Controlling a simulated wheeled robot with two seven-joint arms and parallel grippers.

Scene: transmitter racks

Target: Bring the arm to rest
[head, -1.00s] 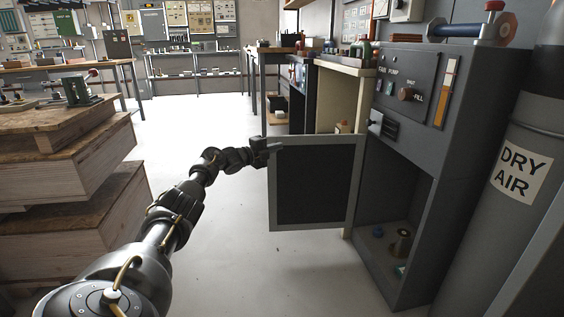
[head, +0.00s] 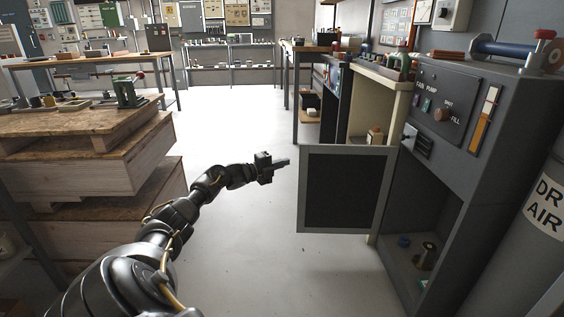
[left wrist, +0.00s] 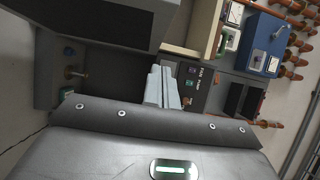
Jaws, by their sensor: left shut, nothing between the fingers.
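My left arm reaches in from the left in the head view. Its gripper (head: 282,163) is shut and empty, a little left of the open framed door (head: 347,190) of the grey pump cabinet (head: 465,140). A small gap of floor shows between the fingertips and the door's upper left corner. In the left wrist view the closed fingers (left wrist: 163,88) show in the middle, with the cabinet's control panel behind them. My right gripper is in neither view.
Stacked wooden crates (head: 85,150) stand at the left. A grey dry air cylinder (head: 540,215) stands at the right. The cabinet's lower bay is open, with small items (head: 428,250) on its floor. Pale floor (head: 245,245) between crates and cabinet is clear.

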